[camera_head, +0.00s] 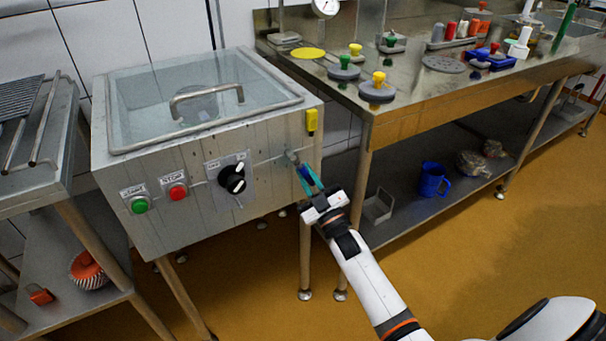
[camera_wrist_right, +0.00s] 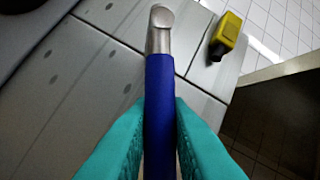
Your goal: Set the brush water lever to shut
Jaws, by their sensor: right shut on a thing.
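The brush water lever (camera_wrist_right: 160,95) has a blue grip and a metal end. It fills the middle of the right wrist view, with its metal end at the top. In the head view its metal part (camera_head: 292,157) shows on the right side of the washing box's front. My right gripper (camera_head: 311,182) is shut on the blue grip; its teal fingers (camera_wrist_right: 160,140) press on it from both sides. Most of the lever is hidden by the gripper in the head view. My left gripper is not in view.
The washing box (camera_head: 205,135) has a glass lid, a green button (camera_head: 140,205), a red button (camera_head: 178,191) and a black knob (camera_head: 232,180). A steel table (camera_head: 440,85) with moulds stands right.

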